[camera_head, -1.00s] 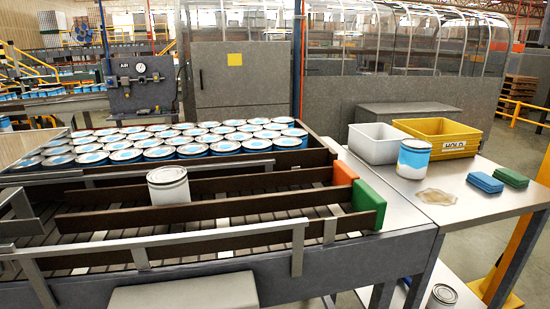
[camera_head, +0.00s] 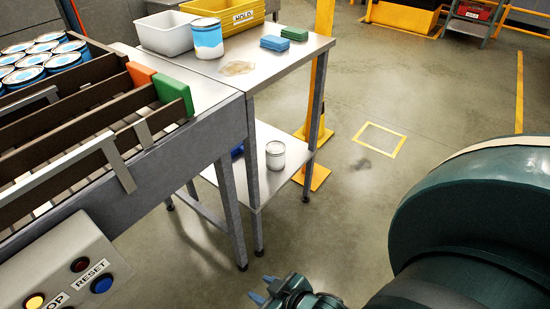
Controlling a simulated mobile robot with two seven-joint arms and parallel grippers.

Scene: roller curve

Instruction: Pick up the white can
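A plain white can (camera_head: 275,154) with a grey lid stands upright on the lower shelf (camera_head: 262,180) of the side table. My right gripper (camera_head: 262,289) is at the bottom edge of the view, below and well apart from this can. Its two bluish fingertips are spread with nothing between them. My dark green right arm fills the lower right. My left gripper is out of view. The white can on the conveyor, seen earlier, is outside the present view.
The table top (camera_head: 262,95) holds a white bin (camera_head: 165,37), a yellow bin (camera_head: 243,17), a blue-and-white can (camera_head: 207,40) and sponges (camera_head: 274,43). A yellow post (camera_head: 318,80) stands beside the table. A button panel (camera_head: 68,272) is at lower left.

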